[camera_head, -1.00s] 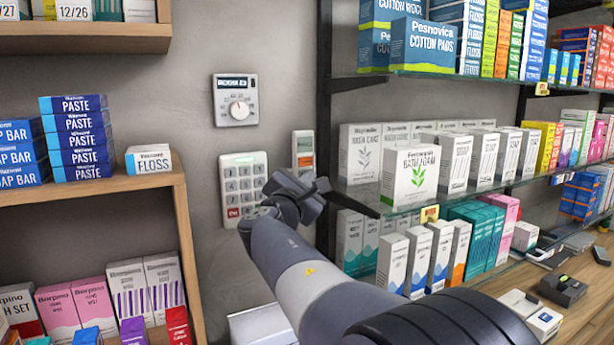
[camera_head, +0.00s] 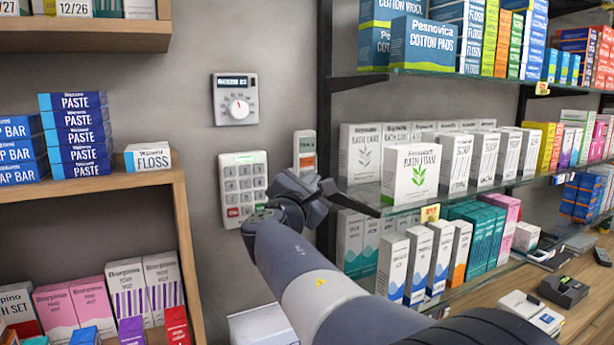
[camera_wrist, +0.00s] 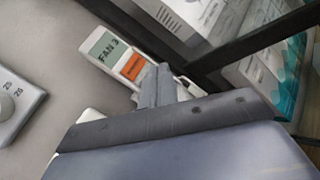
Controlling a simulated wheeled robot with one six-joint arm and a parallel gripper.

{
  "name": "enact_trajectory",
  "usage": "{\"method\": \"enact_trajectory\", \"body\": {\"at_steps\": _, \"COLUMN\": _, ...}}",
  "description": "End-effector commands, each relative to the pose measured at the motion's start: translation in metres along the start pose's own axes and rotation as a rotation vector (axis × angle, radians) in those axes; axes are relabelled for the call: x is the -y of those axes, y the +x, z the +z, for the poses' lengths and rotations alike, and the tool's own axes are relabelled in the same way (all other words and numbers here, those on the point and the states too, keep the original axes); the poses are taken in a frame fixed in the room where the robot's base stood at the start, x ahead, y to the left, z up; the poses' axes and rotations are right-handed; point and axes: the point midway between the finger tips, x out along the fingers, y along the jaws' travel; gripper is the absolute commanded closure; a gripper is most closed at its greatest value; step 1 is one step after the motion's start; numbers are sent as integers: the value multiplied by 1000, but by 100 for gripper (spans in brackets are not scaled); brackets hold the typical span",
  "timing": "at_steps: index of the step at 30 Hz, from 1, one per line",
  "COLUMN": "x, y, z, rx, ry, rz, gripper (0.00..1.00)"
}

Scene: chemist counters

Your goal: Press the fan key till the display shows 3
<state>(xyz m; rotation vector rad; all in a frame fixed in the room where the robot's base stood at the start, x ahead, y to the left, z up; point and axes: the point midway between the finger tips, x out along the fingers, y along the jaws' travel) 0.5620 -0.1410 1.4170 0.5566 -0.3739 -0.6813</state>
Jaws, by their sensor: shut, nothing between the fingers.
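The fan control is a slim white wall unit (camera_head: 304,141) with a small display and an orange key. In the wrist view its green display (camera_wrist: 108,50) reads "FAN 3", and the orange key (camera_wrist: 132,67) is in plain sight below it. My gripper (camera_wrist: 163,72) is shut and empty, with its fingertips by the lower end of the unit, just past the orange key. I cannot tell whether they touch the unit. In the head view my gripper (camera_head: 325,187) is just below and right of the unit.
A white keypad (camera_head: 243,183) is on the wall to the left, and a dial thermostat (camera_head: 236,100) is above it. A black shelf post (camera_head: 324,90) and glass shelves with boxes (camera_head: 411,172) stand close on the right. A wooden shelf (camera_head: 110,185) is at left.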

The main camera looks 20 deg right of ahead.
Motion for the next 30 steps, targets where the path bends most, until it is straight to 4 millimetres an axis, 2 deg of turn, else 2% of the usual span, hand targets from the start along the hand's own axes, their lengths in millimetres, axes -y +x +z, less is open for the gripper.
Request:
{"method": "enact_trajectory", "body": {"at_steps": 15, "x": 24, "y": -32, "z": 23, "rx": 1, "ry": 1, "rz": 1, "gripper": 100}}
{"method": "enact_trajectory", "body": {"at_steps": 30, "x": 25, "y": -34, "z": 25, "rx": 0, "ry": 0, "rz": 0, "gripper": 100}}
